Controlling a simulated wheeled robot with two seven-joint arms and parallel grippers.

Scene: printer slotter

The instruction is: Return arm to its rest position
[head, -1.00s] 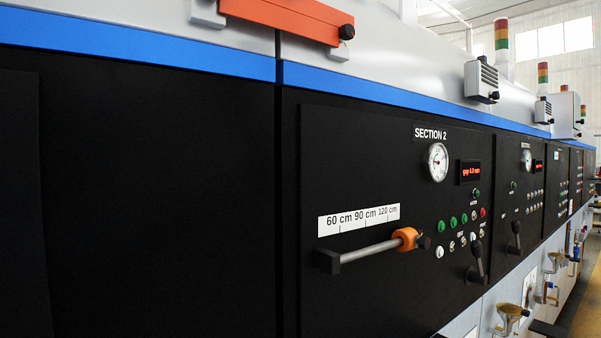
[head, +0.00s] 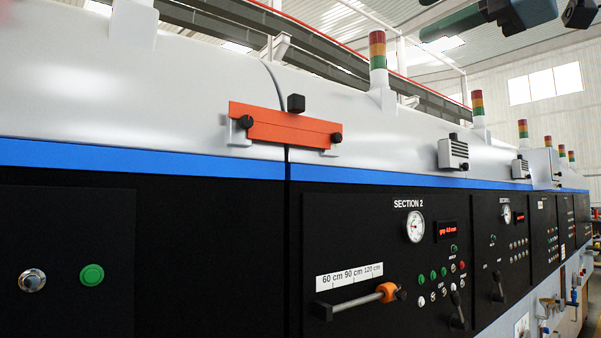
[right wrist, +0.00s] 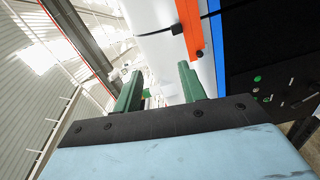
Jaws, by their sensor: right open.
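My right gripper (right wrist: 161,90) shows in the right wrist view with two green fingers apart and nothing between them. It points up along the machine, with the orange bar and blue stripe beyond its fingers. In the head view, dark green and grey parts that look like my right gripper hang at the top right edge, cut off by the frame and clear of the machine. My left gripper is in neither view.
The black Section 2 panel (head: 440,225) carries a gauge, buttons and a rod with an orange collar (head: 387,291). An orange bar (head: 285,128) sits above the blue stripe (head: 180,158). Signal lights (head: 377,50) stand on top. Open space lies at the right.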

